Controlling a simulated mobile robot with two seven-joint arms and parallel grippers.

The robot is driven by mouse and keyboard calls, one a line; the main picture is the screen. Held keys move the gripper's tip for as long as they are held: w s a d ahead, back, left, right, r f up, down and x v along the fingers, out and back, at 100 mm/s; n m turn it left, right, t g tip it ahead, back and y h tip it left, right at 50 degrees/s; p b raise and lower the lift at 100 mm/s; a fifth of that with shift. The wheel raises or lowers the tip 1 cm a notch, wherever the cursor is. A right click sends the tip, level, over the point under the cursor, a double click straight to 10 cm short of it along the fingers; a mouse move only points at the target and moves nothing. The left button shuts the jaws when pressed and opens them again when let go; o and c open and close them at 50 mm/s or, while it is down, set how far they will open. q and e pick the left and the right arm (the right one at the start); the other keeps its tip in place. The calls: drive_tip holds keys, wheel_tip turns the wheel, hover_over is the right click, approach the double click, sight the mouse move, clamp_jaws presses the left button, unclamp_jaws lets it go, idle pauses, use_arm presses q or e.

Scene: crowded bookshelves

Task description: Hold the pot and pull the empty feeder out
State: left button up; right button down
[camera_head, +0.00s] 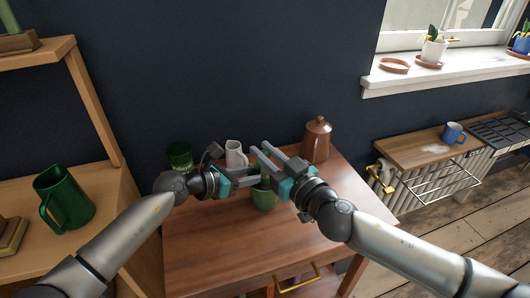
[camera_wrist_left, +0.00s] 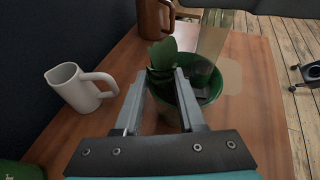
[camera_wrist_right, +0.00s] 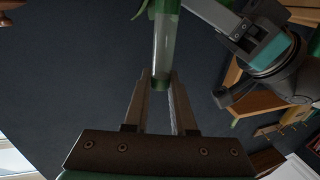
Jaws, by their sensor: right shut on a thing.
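The small green pot (camera_head: 263,199) stands on the wooden table; its dark inside and rim show in the left wrist view (camera_wrist_left: 219,92). A green leafy plant (camera_wrist_left: 162,56) rises from it. My left gripper (camera_wrist_left: 167,76) is open, its fingers at the pot's near rim; contact is unclear. My right gripper (camera_wrist_right: 160,80) is shut on the feeder, a clear greenish tube (camera_wrist_right: 164,48). The tube also shows above the pot in the left wrist view (camera_wrist_left: 212,38). Whether its lower end is inside the pot is unclear. My grippers partly hide the pot in the head view.
A white jug (camera_head: 235,154) and a green glass (camera_head: 180,156) stand behind my left gripper. A brown canister (camera_head: 317,140) stands at the table's back right. A shelf with a green pitcher (camera_head: 65,197) is at left. The front of the table (camera_head: 215,260) is clear.

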use_arm(q)
drive_tip(key=o, duration=0.4)
drive_tip(key=shift+s, duration=0.1)
